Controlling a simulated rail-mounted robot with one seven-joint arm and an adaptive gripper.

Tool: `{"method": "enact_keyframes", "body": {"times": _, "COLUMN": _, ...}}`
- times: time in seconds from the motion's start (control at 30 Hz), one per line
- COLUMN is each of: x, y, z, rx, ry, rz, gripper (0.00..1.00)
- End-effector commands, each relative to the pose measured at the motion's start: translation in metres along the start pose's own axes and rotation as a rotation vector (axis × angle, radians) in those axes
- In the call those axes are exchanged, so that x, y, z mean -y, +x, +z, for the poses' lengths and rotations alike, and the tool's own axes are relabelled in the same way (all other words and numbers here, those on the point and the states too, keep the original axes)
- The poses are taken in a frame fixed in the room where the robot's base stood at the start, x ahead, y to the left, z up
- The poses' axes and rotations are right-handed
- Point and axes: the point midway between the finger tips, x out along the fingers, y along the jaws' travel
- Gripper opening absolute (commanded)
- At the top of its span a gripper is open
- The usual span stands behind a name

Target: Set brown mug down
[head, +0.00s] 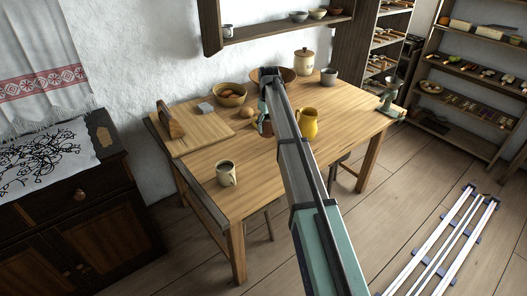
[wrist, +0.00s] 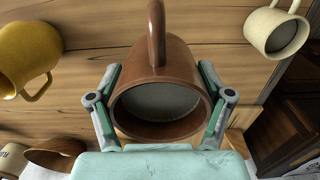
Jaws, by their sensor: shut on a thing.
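The brown mug (wrist: 155,55) fills the middle of the wrist view, with its handle at the top and its round opening facing the camera. The fingers of my gripper (wrist: 160,72) are shut on it, one on each side. In the head view, a small part of the brown mug (head: 267,127) shows at my gripper (head: 264,110), over the middle of the wooden table (head: 245,190). My arm hides part of it. I cannot tell whether its base touches the tabletop.
A yellow jug (head: 308,124) stands just right of my arm. A cream mug (head: 226,174) stands near the front edge. A cutting board (head: 200,134) lies at left, with a brown bowl (head: 229,95) behind. The tabletop between cream mug and arm is clear.

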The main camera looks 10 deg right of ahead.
Motion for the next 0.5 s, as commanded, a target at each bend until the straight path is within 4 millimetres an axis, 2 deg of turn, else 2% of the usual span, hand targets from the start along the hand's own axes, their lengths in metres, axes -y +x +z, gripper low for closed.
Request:
{"method": "enact_keyframes", "body": {"times": 0.3, "x": 0.001, "y": 0.065, "z": 0.001, "rx": 0.002, "ry": 0.000, "rz": -0.001, "gripper": 0.12}}
{"method": "enact_keyframes", "body": {"times": 0.5, "x": 0.001, "y": 0.095, "z": 0.000, "rx": 0.001, "ry": 0.000, "rz": -0.001, "gripper": 0.12}}
